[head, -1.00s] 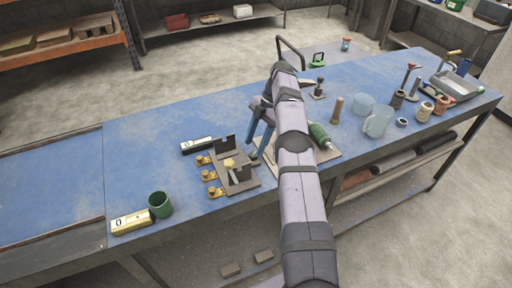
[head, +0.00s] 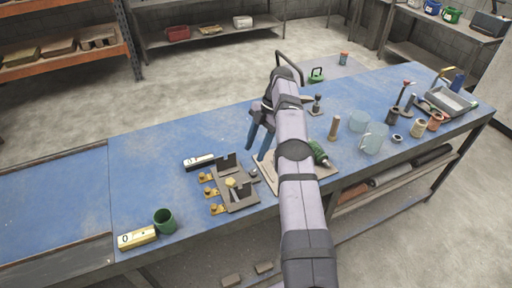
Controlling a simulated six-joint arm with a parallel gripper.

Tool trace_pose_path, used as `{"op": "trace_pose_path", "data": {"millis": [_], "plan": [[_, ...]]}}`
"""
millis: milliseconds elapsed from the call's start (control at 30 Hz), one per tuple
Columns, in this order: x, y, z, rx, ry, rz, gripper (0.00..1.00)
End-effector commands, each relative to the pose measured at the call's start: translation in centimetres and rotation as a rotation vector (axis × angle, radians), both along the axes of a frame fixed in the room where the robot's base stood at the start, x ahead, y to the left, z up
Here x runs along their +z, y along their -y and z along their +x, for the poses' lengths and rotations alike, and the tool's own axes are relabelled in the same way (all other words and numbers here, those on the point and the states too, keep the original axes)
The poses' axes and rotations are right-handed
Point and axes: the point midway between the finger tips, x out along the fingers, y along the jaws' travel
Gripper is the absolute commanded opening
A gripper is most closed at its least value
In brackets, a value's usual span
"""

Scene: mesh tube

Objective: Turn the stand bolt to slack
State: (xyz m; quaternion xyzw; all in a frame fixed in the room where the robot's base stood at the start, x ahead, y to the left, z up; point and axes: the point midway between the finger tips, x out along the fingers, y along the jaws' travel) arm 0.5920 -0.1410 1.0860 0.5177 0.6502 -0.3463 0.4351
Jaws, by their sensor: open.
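A dark grey metal stand (head: 239,204) with upright brackets sits on the blue bench, left of my arm. A yellow hex-headed piece (head: 231,183) shows at its middle, and several brass bolts (head: 211,191) line its left side. I cannot tell for sure which one is the stand bolt. My gripper (head: 256,153) is open, with two blue fingers pointing down. It appears above and to the upper right of the stand, apart from it, with nothing visible between the fingers. My arm hides part of the bench behind it.
A black-and-white device (head: 199,163), a green cup (head: 165,221) and a yellow counter block (head: 137,238) lie near the stand. A green bottle-like tool (head: 318,152) lies right of my arm. Jars and a grey tray (head: 451,102) fill the right end. The bench's left is clear.

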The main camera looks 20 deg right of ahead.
Motion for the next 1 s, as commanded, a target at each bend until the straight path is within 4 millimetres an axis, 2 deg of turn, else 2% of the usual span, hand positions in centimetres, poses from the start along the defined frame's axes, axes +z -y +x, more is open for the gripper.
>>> {"op": "trace_pose_path", "data": {"millis": [233,433,533,633,767,1000], "plan": [[-0.5,-1.0,0.5,0.021,0.016,-0.006,0.44],[3.5,-3.8,2.3,0.079,0.115,-0.043,0.44],[4.7,-5.3,1.7,0.108,0.11,-0.059,0.44],[4.9,-6.0,0.7,0.115,0.089,-0.095,0.44],[4.2,-5.8,-0.2,-0.079,0.01,-0.165,0.44],[2.2,-4.5,-1.3,-0.564,-0.139,-0.274,0.44]]}}
